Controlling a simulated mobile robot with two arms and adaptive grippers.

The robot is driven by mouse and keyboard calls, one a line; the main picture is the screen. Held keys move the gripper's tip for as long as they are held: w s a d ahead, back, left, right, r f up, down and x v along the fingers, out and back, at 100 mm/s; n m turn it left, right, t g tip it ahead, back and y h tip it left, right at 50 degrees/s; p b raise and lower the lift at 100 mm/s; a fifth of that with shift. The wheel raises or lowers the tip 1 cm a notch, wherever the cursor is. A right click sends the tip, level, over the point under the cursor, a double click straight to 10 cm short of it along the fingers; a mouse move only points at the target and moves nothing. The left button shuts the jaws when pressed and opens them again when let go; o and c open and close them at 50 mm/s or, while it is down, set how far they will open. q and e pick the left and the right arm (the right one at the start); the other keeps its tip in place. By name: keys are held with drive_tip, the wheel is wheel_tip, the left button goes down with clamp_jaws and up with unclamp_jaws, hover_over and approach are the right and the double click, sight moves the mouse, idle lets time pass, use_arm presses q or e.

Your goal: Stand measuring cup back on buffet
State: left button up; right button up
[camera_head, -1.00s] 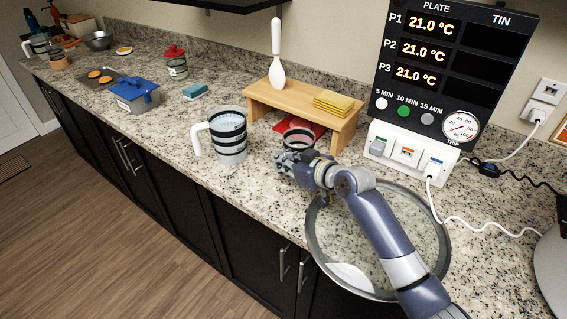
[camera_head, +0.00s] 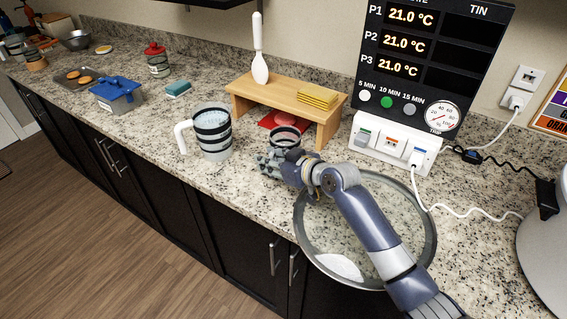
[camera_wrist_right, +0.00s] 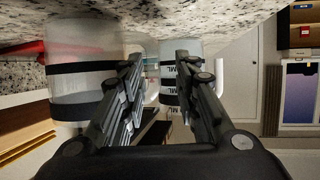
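The measuring cup (camera_head: 212,134), clear with dark bands and a white handle at its left, stands upright on the speckled buffet counter (camera_head: 190,182). My right gripper (camera_head: 268,163) is just right of it, apart from it, low over the counter. In the right wrist view, upside down, its fingers (camera_wrist_right: 158,62) are parted with nothing held between them. The measuring cup (camera_wrist_right: 168,88) shows beyond the gap, partly hidden by the right finger, with its white handle at the right. My left gripper is not in view.
A large glass lid (camera_head: 318,236) lies under my right arm. A blue sponge (camera_head: 178,88) and blue-lidded box (camera_head: 120,97) are farther left.

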drive_tip(key=b+v, duration=0.1)
drive_tip(key=v, duration=1)
drive_tip(key=shift+s+d, duration=0.2)
drive_tip(key=shift+s, duration=0.15)
drive_tip(key=shift+r, duration=0.1)
